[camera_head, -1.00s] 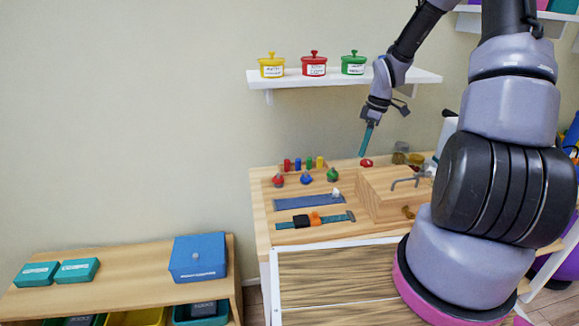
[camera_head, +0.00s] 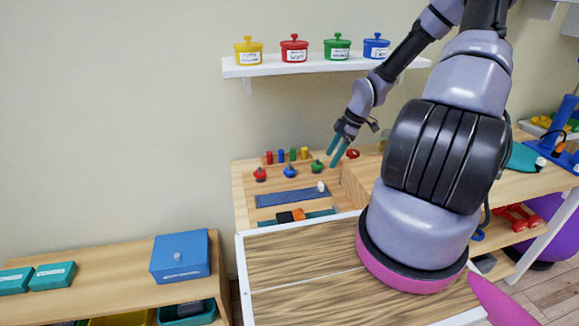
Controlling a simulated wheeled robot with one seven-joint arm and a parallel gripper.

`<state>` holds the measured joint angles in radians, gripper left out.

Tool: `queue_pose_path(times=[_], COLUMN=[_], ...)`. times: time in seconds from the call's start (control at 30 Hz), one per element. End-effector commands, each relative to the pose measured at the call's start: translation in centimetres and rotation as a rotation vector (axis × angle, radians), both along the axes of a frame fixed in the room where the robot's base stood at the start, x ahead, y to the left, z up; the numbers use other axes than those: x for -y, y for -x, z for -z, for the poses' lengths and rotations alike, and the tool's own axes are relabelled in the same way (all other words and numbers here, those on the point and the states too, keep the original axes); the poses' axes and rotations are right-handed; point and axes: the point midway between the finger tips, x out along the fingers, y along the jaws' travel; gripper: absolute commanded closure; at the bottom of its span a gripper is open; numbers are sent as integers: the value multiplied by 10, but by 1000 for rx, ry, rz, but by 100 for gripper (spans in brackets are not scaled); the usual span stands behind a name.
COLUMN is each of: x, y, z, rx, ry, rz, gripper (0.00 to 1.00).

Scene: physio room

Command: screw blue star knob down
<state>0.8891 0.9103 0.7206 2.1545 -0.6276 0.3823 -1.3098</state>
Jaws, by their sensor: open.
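The blue star knob (camera_head: 290,171) sits on the wooden board (camera_head: 242,194) at the back of the bench, between a red knob (camera_head: 260,174) on its left and a green knob (camera_head: 317,166) on its right. My gripper (camera_head: 335,155) is open and empty, with its teal fingers pointing down, above and to the right of the green knob. It is apart from the blue knob. How far the blue knob is screwed in is too small to tell.
Several coloured pegs (camera_head: 292,154) stand behind the knobs. A blue strip (camera_head: 285,197) with a white knob (camera_head: 321,187) lies in front. A shelf (camera_head: 300,69) with lidded pots is above. A blue box (camera_head: 180,256) sits on the lower left table. My arm hides the bench's right part.

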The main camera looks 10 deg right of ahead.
Motion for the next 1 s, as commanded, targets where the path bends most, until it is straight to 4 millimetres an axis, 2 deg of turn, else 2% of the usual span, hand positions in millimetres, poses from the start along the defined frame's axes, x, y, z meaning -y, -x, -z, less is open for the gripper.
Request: queue_pose_path(times=[0.13,0.27,0.7,0.8,1.0], x=[-10,-31,-123,-127,-134], y=[-3,-7,-27,-27,-30], z=[1,1,2,22,42], rx=[6,5,5,1,3], ry=[-5,-4,-3,-4,-4], rz=[-10,-11,-9,-8,-5], gripper=[19,19,19,19,19])
